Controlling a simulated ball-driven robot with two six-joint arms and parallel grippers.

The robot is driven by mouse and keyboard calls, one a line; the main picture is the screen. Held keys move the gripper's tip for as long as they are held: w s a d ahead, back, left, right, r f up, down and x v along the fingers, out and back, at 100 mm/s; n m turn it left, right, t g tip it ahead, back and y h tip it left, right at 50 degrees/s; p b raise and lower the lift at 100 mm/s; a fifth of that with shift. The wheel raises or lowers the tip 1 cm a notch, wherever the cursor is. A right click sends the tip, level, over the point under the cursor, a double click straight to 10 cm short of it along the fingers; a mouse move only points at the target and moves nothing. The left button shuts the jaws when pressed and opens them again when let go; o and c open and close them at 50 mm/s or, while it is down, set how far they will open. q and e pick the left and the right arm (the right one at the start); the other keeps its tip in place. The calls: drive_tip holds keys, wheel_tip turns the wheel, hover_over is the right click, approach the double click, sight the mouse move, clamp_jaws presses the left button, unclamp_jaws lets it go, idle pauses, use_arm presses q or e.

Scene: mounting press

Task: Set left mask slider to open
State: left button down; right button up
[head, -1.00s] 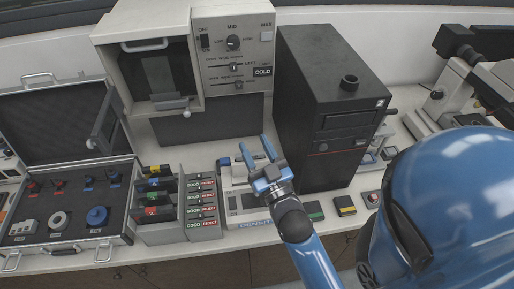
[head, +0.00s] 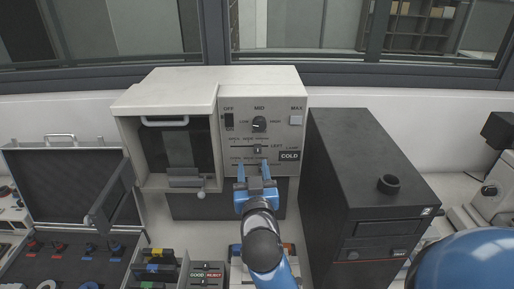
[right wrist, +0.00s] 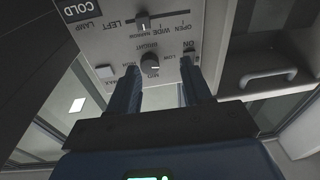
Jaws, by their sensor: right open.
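The left mask slider (head: 258,149) is a small knob on a horizontal slot in the pale control panel, beside the printed word LEFT. It stands right of the slot's middle in the head view, away from the OPEN end at the left. It also shows upside down in the right wrist view (right wrist: 142,22), where OPEN is at the right. My right gripper (head: 256,169) is open and empty, its blue fingers pointing at the panel just below this slider. The fingers (right wrist: 160,92) partly cover the lower slider row. I see no contact with the slider. My left gripper is out of view.
A round knob (head: 259,124) and an ON/OFF switch (head: 228,121) sit above the slider. A COLD lamp display (head: 289,156) is at its right. A door handle (head: 165,122) is at left.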

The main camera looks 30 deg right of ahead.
sight(258, 149)
drive_tip(key=shift+m+g+h, duration=0.5)
drive_tip(key=shift+m+g, duration=0.2)
drive_tip(key=shift+g, duration=0.1)
drive_tip(key=p+x, duration=0.1)
drive_tip(key=x, duration=0.2)
drive_tip(key=f+p+x, duration=0.1)
drive_tip(key=x, duration=0.2)
drive_tip(key=d+p+x, duration=0.1)
drive_tip(key=x, duration=0.1)
drive_tip(key=shift+w+d+f, duration=0.1)
drive_tip(key=shift+d+f, duration=0.1)
drive_tip(key=shift+d, duration=0.05)
drive_tip(key=shift+w+d+f+p, duration=0.15)
drive_tip(key=shift+w+d+p, duration=0.2)
drive_tip(key=shift+w, duration=0.3)
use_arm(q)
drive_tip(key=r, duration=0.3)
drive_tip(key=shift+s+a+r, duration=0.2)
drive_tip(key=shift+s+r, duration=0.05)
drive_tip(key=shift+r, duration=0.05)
use_arm(e)
drive_tip(key=shift+a, duration=0.1)
clamp_jaws()
